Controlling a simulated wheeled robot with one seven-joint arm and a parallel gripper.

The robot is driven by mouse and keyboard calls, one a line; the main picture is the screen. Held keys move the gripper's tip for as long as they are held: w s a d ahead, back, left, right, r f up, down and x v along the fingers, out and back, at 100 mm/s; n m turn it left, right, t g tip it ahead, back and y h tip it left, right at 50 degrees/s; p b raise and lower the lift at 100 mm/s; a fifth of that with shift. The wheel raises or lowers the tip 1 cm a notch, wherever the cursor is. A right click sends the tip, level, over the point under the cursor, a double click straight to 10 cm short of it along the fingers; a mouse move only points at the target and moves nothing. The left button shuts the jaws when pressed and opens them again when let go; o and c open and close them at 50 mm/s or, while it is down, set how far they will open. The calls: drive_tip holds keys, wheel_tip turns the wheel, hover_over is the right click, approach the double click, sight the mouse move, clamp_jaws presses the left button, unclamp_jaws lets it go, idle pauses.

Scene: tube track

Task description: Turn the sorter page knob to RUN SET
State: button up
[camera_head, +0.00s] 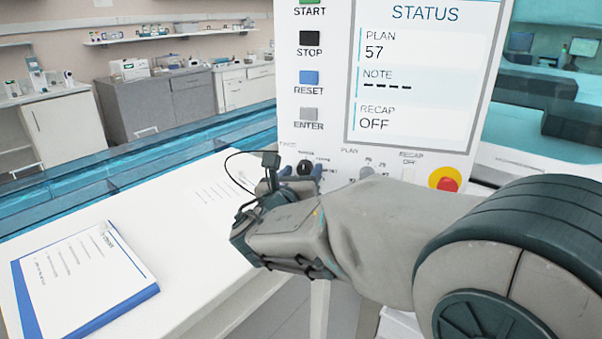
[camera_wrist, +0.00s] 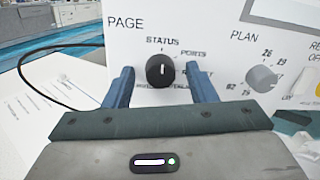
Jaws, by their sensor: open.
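The black page knob (camera_wrist: 160,71) is on the white sorter panel below the word PAGE in the wrist view. Its white mark points straight up, towards STATUS. PORTS is printed at its upper right; lower labels are partly hidden by the fingers, and I cannot read RUN SET. In the head view the knob (camera_head: 305,167) shows just beyond my gripper. My gripper (camera_wrist: 160,80) is open, with one blue finger at each side of the knob and a visible gap on both sides. The sorter screen (camera_head: 425,75) shows the STATUS page: PLAN 57, NOTE dashes, RECAP OFF.
A grey plan knob (camera_wrist: 262,78) sits right of the page knob. A red stop button (camera_head: 447,184) on yellow is farther right. START, STOP, RESET and ENTER buttons (camera_head: 309,77) are above. A blue-edged binder (camera_head: 80,275) lies on the white table at left.

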drive_tip(key=c, duration=1)
drive_tip(key=shift+o, duration=0.2)
drive_tip(key=shift+f+m+b, duration=0.15)
drive_tip(key=shift+m+b, duration=0.15)
drive_tip(key=shift+b, duration=0.2)
drive_tip(key=m+b, duration=0.2)
drive_tip(key=b, duration=0.2)
drive_tip(key=shift+f+m, duration=0.15)
drive_tip(key=shift+m, duration=0.15)
drive_tip(key=m+b, duration=0.6)
drive_tip(key=b, duration=0.2)
drive_tip(key=shift+d, duration=0.1)
drive_tip(key=m+b, duration=0.3)
drive_tip(key=b, duration=0.1)
drive_tip(key=m+b, duration=0.3)
drive_tip(key=b, duration=0.1)
drive_tip(key=shift+g+y, duration=0.3)
drive_tip(key=shift+y, duration=0.1)
drive_tip(key=m+b, duration=0.3)
drive_tip(key=b, duration=0.1)
drive_tip(key=shift+m+y, duration=0.3)
drive_tip(key=shift+m, duration=0.1)
drive_tip(key=shift+r, duration=0.25)
